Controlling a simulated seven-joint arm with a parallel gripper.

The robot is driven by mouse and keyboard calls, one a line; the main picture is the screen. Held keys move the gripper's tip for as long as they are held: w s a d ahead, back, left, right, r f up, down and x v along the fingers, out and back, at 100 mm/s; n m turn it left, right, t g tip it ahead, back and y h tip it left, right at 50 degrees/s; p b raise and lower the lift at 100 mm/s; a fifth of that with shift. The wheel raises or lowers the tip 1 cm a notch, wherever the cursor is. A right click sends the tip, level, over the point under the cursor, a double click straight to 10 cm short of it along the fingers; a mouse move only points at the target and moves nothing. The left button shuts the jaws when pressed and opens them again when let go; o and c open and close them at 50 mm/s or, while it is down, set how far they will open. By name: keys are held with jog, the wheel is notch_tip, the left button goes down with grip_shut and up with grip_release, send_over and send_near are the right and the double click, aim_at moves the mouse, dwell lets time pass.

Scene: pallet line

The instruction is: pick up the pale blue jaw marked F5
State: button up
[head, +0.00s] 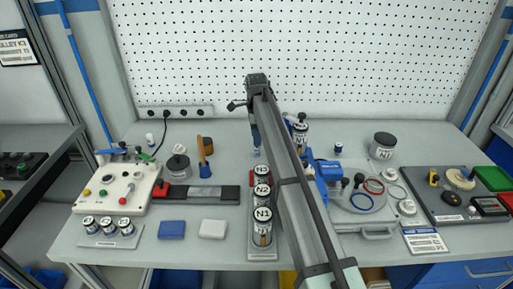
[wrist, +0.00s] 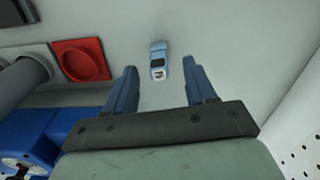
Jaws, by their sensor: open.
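A small pale blue jaw (wrist: 158,58) with a dark patch and a white mark lies on the grey bench in the wrist view. The mark is too small to read as F5. My gripper (wrist: 160,66) is open, with one blue finger on either side of the jaw in the picture. No contact shows, and I cannot tell the height of the fingertips above the bench. In the head view my gripper (head: 256,145) points down at the back middle of the bench, and my arm hides much of the area to its right.
A red holder (wrist: 80,60) and grey cylinders (wrist: 22,80) are left of the jaw in the wrist view. Blue equipment (wrist: 35,135) is lower left; pegboard (wrist: 300,130) is at right. Labelled tins (head: 262,192) stand in a row in front of my gripper in the head view.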

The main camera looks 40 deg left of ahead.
aim_at(256, 149)
notch_tip(256, 149, down, 4)
jog(key=shift+f, duration=0.1)
jog(key=shift+c, duration=0.3)
grip_shut()
